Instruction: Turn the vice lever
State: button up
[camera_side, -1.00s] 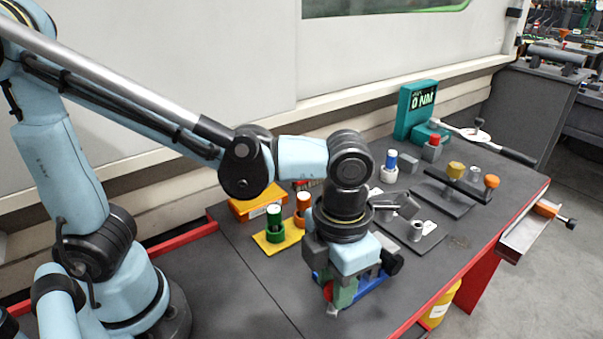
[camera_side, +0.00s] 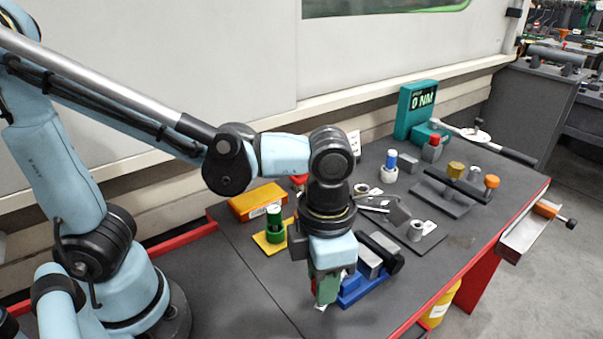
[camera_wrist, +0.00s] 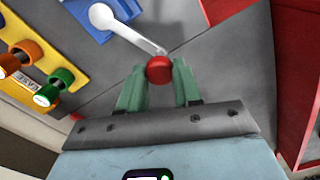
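The blue vice (camera_side: 362,288) with grey jaws sits on the dark bench, just right of my gripper in the side view. Its blue base (camera_wrist: 92,30) shows at the top of the wrist view. The pale lever (camera_wrist: 130,36) runs from a round hub to a red ball end (camera_wrist: 159,69). My gripper (camera_wrist: 158,72) has its green fingers apart, one on each side of the red ball near the tips. A small gap seems to show beside the ball. In the side view my gripper (camera_side: 325,300) points down and hides most of the lever.
A yellow plate (camera_side: 264,246) with a green-ringed cylinder (camera_side: 274,222) stands left of the arm. An orange box (camera_side: 257,200) is behind it. A dark plate with grey parts (camera_side: 415,232) lies behind the vice. The bench front left of the vice is clear.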

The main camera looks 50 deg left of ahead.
jog(key=o, duration=0.4)
jog(key=shift+r, duration=0.15)
notch_tip(320, 180, up, 12)
jog(key=shift+f, duration=0.1)
dwell(0.5)
